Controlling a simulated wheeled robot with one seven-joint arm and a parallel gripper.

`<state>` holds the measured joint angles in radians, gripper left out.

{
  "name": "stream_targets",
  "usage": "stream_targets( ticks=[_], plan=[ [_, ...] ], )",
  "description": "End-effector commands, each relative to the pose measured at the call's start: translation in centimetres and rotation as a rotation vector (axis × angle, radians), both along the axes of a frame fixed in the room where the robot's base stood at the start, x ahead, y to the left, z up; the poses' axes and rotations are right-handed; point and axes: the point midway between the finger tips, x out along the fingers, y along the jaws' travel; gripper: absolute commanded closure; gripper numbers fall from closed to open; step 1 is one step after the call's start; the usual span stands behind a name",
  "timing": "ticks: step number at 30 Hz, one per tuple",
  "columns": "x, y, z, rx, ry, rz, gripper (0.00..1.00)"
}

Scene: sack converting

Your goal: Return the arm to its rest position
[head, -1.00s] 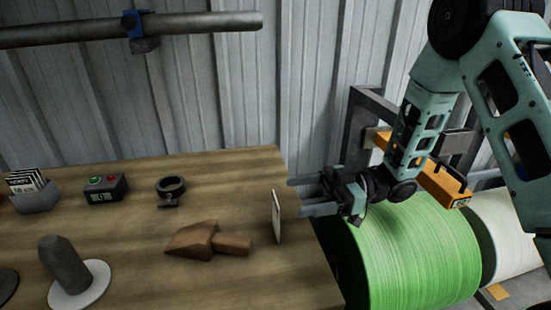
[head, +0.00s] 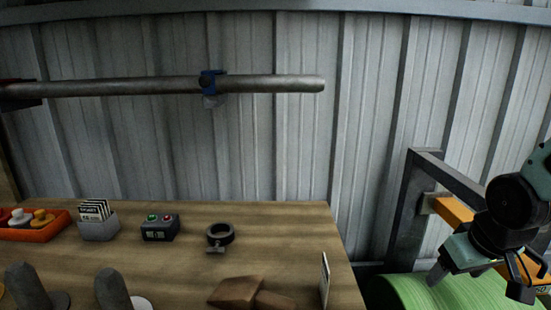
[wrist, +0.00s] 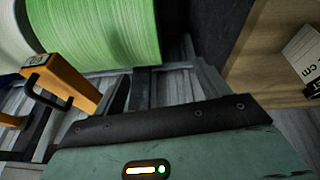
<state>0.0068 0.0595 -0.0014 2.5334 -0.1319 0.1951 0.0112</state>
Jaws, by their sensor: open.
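My gripper (head: 480,272) is at the right side of the head view, beyond the right end of the workbench and in front of the orange bar. Its jaws are open and I see nothing between them. My teal and black arm is folded in at the right edge, mostly cut off by the frame.
The green roll (head: 400,291) lies below my gripper. The orange bar (head: 455,211) and dark frame (head: 408,205) stand close by. The workbench (head: 290,225) holds a ring clamp (head: 219,236), button box (head: 160,228), wooden scoop-like piece (head: 240,291) and upright card (head: 325,280).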

Motion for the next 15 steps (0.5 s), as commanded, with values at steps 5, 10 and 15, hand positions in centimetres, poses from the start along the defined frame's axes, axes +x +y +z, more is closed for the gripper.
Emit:
stream_targets(
  ticks=[5,10,15],
  plan=[
    [-4.9,4.5,3.1,0.062,0.153,0.004,0.25],
    [-8.7,11.8,7.2,0.044,0.228,0.238,0.25],
    [-13.8,17.0,10.6,0.008,0.299,0.451,0.25]
  ],
)
